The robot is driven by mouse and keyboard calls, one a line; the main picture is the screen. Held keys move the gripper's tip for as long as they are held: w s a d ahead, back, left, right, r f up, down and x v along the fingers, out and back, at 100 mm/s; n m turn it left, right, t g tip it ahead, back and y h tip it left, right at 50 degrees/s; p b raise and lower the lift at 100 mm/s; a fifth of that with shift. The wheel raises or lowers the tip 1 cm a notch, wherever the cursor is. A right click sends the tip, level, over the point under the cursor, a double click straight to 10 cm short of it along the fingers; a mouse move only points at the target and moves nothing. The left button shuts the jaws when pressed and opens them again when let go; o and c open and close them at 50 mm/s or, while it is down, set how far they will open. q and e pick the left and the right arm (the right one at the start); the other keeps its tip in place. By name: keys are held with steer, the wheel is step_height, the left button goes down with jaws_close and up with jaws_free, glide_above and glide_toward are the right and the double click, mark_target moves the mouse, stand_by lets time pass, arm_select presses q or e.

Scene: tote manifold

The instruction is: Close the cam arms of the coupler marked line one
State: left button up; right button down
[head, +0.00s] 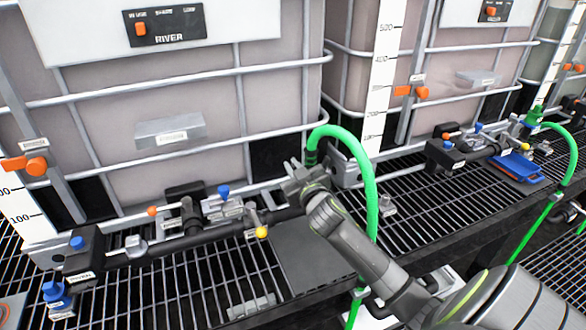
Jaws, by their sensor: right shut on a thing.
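My right gripper (298,178) reaches in from the lower right and is shut at the lower end of the green hose (366,178), by the end of the black pipe. It appears to hold the hose-end coupler, which my gripper mostly hides. I cannot tell which part is between the fingers, how the cam arms stand, or any line one marking. The black manifold pipe (215,238) runs left from there, with blue, red and yellow valve knobs. My left gripper is not in view.
A tote marked RIVER (150,95) stands behind the pipe in a metal cage. A second tote (450,60) stands right of it, with a similar manifold (455,155) and a blue tray (518,166). The grated deck (420,225) has open room at the right.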

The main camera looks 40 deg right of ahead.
steer(key=shift+f, duration=0.1)
steer(key=c, duration=1.5)
jaws_free()
